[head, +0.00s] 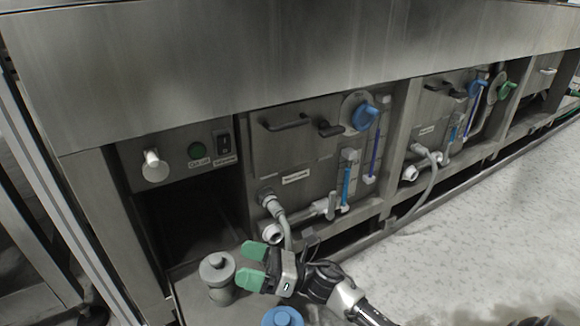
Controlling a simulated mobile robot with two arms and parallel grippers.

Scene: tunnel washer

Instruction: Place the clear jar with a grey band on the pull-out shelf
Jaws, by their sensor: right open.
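A grey-looking jar (219,287) with a round knobbed lid stands upright on the pull-out shelf (190,296), a flat grey surface at the lower left below a dark opening. I cannot clearly make out its band. My right gripper (245,265) has green fingertips and comes in from the lower right. Its fingers are apart, with nothing between them, and their tips point at the jar's right side. They are very close to the jar; I cannot tell if they touch it. My left gripper is not in view.
A blue-topped container (282,317) stands at the bottom edge, just below my right gripper. Machine panels with hoses, a blue valve knob (365,117) and a white knob (155,166) rise behind. The speckled floor (480,220) at right is clear.

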